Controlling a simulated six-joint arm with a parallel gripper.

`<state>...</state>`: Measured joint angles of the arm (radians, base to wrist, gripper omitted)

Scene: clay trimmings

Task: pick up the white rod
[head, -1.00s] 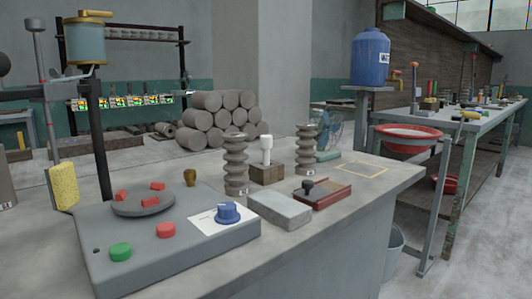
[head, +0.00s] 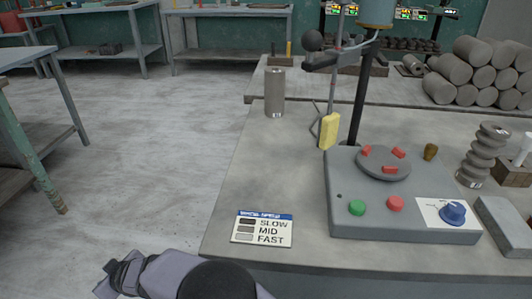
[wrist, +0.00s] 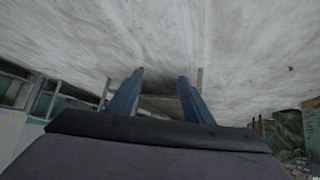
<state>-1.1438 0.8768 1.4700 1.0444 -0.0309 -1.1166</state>
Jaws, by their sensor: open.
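The white rod (head: 525,146) stands in a brown wooden block (head: 515,174) at the right edge of the head view, partly cut off by the frame. My gripper (wrist: 161,78) shows in the wrist view as two blue fingers apart, with nothing between them. Behind them are grey floor and distant furniture; the rod is not in that view. In the head view only part of my arm shows at the bottom, far to the left of the rod.
A grey ribbed column (head: 484,155) stands just left of the block. A grey control box (head: 400,222) with a turntable and buttons lies further left. A grey slab (head: 505,226) lies in front of the block. The bench's left front part is mostly clear, bearing a speed card (head: 262,229).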

